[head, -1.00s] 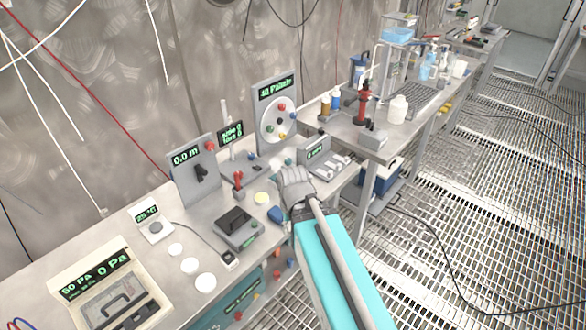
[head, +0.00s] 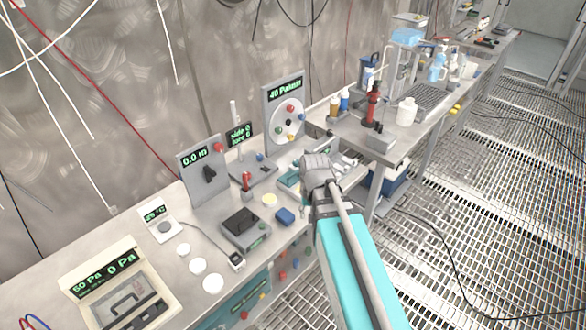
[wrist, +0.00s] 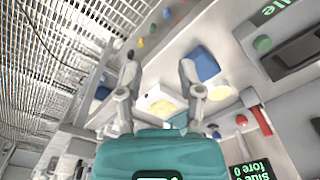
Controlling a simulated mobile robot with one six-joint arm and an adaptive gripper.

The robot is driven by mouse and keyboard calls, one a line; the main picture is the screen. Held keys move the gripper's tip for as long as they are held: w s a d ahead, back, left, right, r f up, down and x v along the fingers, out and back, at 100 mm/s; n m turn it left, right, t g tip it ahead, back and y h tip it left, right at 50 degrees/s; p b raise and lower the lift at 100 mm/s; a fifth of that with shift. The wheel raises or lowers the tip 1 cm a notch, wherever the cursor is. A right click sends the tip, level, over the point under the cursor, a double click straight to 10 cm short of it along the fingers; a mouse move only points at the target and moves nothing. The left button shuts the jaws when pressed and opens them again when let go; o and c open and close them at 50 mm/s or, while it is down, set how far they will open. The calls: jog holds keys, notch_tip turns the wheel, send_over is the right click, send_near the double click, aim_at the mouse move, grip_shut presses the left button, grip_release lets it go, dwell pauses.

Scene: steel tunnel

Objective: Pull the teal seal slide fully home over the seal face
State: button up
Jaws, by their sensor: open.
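A small teal piece (head: 289,182) shows on the bench just left of my gripper (head: 318,170) in the head view. The seal face is not clearly visible. My gripper hides part of the bench in the head view.
A blue block (head: 285,216), a grey box with a dark top (head: 242,226) and a red-handled tool (head: 247,181) are on the bench near my gripper. An upright dial panel (head: 285,110) stands behind. Open grating floor (head: 455,240) lies to the right.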

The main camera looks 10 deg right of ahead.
aim_at(294, 173)
jog(key=w+d+r+m+p, duration=0.1)
jog(key=w+r+m+p, duration=0.3)
jog(key=w, duration=0.7)
jog(key=w+r+m+t+y+p, duration=0.1)
jog(key=w+r+m+p, duration=0.3)
jog(key=w, duration=0.7)
jog(key=shift+w+d+r+m, duration=0.15)
jog(key=shift+d+r+m, duration=0.2)
jog(key=shift+r+m, duration=0.25)
jog(key=shift+f, duration=0.15)
jog(key=f+b, duration=0.4)
jog(key=w+a+f+b, duration=0.1)
jog(key=f+b, duration=0.3)
jog(key=b, duration=0.1)
jog(key=w+f+b, duration=0.1)
jog(key=f+b, duration=0.3)
jog(key=f, duration=0.1)
jog(key=shift+w+a+f, duration=0.1)
jog(key=shift+a, duration=0.2)
jog(key=shift+b, duration=0.3)
grip_shut()
